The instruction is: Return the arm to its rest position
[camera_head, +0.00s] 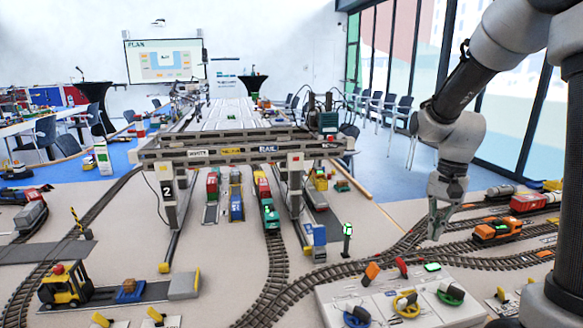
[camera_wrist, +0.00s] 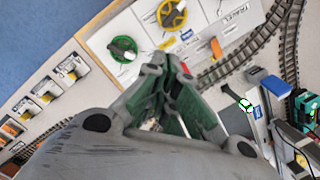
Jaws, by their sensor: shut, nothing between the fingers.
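My gripper (camera_head: 437,222) hangs at the right in the head view, fingers pointing down above the model railway tracks. My arm comes in from the upper right and bends down to it. In the wrist view my gripper (camera_wrist: 166,62) shows its green-lined fingers drawn together at the tips, with nothing between them. Below the fingers in that view lies the white control panel (camera_wrist: 200,20) with a green knob (camera_wrist: 122,48) and a yellow wheel (camera_wrist: 172,14). The gripper looks clear of the panel and tracks.
The control panel (camera_head: 390,303) stands at the front right. The gantry crane (camera_head: 240,147) spans the tracks at the centre. An orange locomotive (camera_head: 497,229) stands right of my gripper. A small green signal (camera_head: 347,230) stands to its left. A yellow forklift (camera_head: 65,287) is at front left.

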